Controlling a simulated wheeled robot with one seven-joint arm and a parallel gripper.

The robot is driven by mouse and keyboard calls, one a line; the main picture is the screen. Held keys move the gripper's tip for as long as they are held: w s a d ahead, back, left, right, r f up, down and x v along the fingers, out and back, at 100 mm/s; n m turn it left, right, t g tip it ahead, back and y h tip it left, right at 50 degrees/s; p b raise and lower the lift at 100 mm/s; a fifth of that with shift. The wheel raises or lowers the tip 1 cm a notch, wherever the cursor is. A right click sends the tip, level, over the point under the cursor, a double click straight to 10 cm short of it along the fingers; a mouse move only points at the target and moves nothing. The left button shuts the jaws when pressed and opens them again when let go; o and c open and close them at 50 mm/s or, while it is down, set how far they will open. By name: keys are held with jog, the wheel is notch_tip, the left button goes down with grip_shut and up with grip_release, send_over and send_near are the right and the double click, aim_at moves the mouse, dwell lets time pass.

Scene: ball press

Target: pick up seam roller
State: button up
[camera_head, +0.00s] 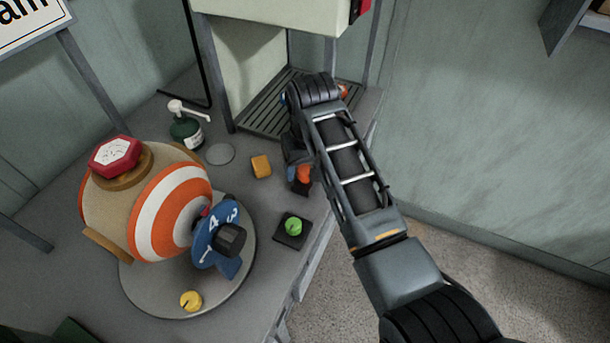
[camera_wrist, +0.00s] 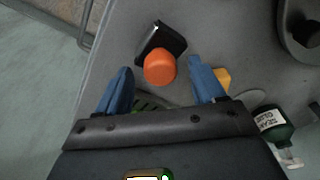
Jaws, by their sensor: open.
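An orange rounded piece, which looks like the seam roller (camera_wrist: 159,69), shows in the wrist view ahead of my gripper (camera_wrist: 160,88), roughly between the fingertips. In the head view its orange part (camera_head: 304,174) shows just below my gripper (camera_head: 298,160), close to the table's right edge. The rest of it is hard to make out. My two blue fingers are spread apart and hold nothing. A dark green, striped shape (camera_wrist: 150,104) shows between the fingers, mostly hidden by my palm; I cannot tell what it is.
A yellow block (camera_head: 261,166) lies left of my gripper. A black pad with a green knob (camera_head: 293,227) lies nearer the front. The striped ball press (camera_head: 165,205) stands left, a green bottle (camera_head: 186,130) behind it. A slatted stand (camera_head: 265,118) is at the back.

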jog(key=shift+w+f, duration=0.1)
jog(key=shift+f, duration=0.75)
jog(key=shift+a+r, duration=0.1)
grip_shut()
jog(key=shift+r, duration=0.65)
notch_tip(320, 180, up, 3)
jog(key=shift+b, duration=0.45)
jog(key=s+d+r, duration=0.3)
jog(key=d+r, duration=0.3)
jog(key=d, duration=0.5)
jog(key=shift+s+r, duration=0.2)
jog(key=shift+r, duration=0.15)
